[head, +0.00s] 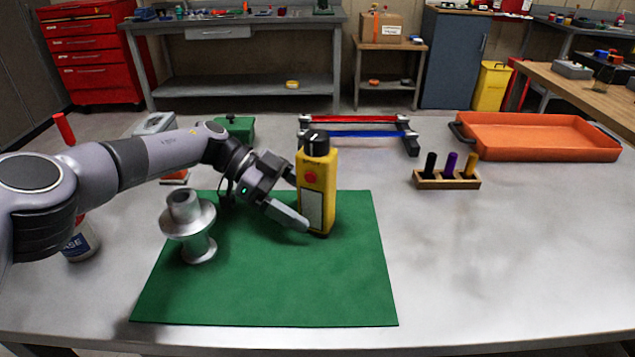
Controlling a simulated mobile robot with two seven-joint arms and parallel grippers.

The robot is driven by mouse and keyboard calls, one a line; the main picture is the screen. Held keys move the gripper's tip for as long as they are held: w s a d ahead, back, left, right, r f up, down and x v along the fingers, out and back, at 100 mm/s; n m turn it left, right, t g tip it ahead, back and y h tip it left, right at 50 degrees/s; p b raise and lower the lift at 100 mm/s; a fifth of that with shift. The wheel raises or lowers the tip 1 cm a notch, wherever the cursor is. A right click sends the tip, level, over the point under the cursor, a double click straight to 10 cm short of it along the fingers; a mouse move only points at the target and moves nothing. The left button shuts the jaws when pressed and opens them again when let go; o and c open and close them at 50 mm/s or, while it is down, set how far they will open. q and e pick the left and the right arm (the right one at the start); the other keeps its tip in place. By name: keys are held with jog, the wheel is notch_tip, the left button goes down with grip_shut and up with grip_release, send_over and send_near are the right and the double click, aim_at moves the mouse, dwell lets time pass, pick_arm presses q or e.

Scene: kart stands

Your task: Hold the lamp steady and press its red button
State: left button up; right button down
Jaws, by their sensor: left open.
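The lamp (327,208) is a yellow upright block with a black knob on top and a pale panel on its front. It stands on the green mat (270,295) near the mat's back right. Its red button (311,177) faces me on the upper front. My left gripper (300,200) is open at the lamp's left side. One finger reaches in front of the lamp's lower left edge, and the other is partly hidden beside or behind it. I cannot tell whether either finger touches the lamp. My right gripper is not in view.
A silver spool-shaped part (188,222) stands on the mat's left, below my left arm. Behind the lamp is a rack with red and blue bars (355,133). A wooden holder (446,180) with pegs and an orange tray (540,138) stand right. The table's front right is clear.

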pick_arm(q)
jog(key=shift+x, duration=1)
jog(key=shift+c, duration=0.3)
jog(key=c, duration=1)
dwell(0.5)
